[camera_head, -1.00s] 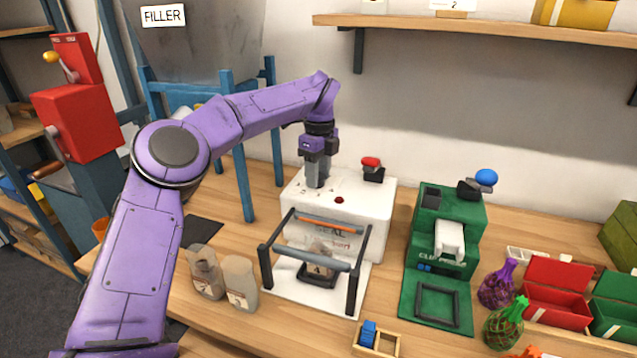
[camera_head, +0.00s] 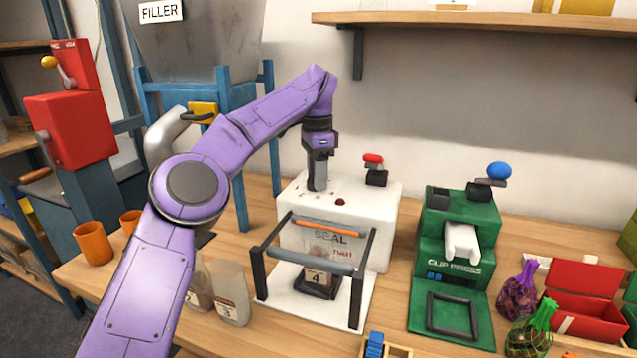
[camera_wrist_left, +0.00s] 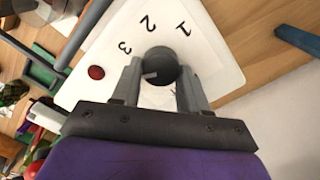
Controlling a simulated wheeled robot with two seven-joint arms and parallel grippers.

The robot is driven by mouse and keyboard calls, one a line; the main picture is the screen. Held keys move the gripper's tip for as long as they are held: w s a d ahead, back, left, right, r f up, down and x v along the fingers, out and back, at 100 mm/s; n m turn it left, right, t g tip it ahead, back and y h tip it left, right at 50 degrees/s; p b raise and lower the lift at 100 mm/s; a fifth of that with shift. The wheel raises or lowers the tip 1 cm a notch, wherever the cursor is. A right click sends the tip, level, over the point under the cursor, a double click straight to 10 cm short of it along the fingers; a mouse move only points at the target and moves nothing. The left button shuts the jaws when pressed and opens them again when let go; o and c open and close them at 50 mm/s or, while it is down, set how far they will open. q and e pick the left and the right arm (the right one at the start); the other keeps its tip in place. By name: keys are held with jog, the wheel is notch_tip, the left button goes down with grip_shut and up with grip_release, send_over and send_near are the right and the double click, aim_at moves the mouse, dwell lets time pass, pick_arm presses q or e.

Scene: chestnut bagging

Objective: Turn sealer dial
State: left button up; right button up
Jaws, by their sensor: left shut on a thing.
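The white sealer (camera_head: 345,208) stands on the bench, with a frame with bars and a bag labelled 4 (camera_head: 317,278) at its front. My left gripper (camera_head: 317,188) points straight down onto the sealer's top left. In the left wrist view its fingers (camera_wrist_left: 159,72) are shut on the dark round dial (camera_wrist_left: 164,62), one on each side. The numbers 1, 2 and 3 are printed around the dial. A light mark on the dial points left, a little below the 3. In the head view the gripper hides the dial. My right gripper is not in view.
A red button (camera_head: 340,202) and a red-topped lever (camera_head: 374,168) are on the sealer's top. The green clip press (camera_head: 455,255) stands to the right. Bags (camera_head: 230,292) stand in front on the left, beside my arm. A shelf (camera_head: 480,24) hangs above.

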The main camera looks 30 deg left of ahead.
pick_arm(q)
jog(key=shift+a+f+n+b, duration=0.1)
jog(key=shift+f+n+b, duration=0.2)
jog(key=shift+n+b, duration=0.5)
jog(key=shift+n, duration=0.4)
jog(key=shift+s, duration=0.1)
jog(key=o, duration=1.1)
jog(key=shift+c, duration=0.2)
jog(key=shift+r, duration=0.15)
jog(key=shift+r, duration=0.1)
notch_tip(320, 180, up, 10)
jog(key=p, duration=0.9)
jog(key=shift+a+r, duration=0.15)
jog(key=shift+a, duration=0.1)
